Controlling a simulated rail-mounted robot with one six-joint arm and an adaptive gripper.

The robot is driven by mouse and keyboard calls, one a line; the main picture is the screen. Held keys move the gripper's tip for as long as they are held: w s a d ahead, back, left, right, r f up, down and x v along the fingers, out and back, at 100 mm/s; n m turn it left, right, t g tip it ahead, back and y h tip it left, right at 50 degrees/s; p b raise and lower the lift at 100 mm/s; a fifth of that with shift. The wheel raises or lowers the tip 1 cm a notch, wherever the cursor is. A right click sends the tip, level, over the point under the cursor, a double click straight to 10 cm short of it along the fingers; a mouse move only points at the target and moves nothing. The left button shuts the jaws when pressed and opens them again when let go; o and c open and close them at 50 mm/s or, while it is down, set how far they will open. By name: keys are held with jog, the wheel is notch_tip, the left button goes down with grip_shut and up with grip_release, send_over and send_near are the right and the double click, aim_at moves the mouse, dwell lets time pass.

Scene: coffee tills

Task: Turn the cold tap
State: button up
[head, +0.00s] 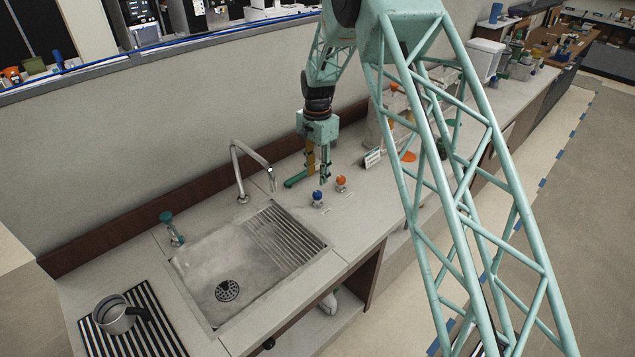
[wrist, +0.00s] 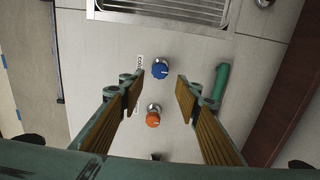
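The cold tap is a blue knob (head: 317,195) on the counter right of the sink in the head view. In the wrist view the blue knob (wrist: 160,69) is beside a label that seems to read "COLD", just beyond the fingertips and between their lines. An orange knob (head: 341,181) stands next to it; in the wrist view it (wrist: 153,118) is nearer the gripper base.
The sink (head: 245,258) with a curved faucet (head: 250,165) lies left of the knobs. A green cylinder (wrist: 221,80) lies close to the right finger in the wrist view. A small sign (head: 372,159) stands to the right. A metal jug (head: 117,315) is at the lower left.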

aim_at(317, 193)
jog(key=shift+f, duration=0.2)
jog(key=shift+f+b, duration=1.05)
jog(key=shift+f, duration=3.15)
jog(key=c, duration=0.5)
jog(key=shift+c, duration=0.2)
jog(key=n, duration=0.8)
jog(key=shift+n, duration=0.4)
jog(key=o, duration=0.7)
jog(key=shift+o, duration=0.2)
jog(key=shift+r, duration=0.2)
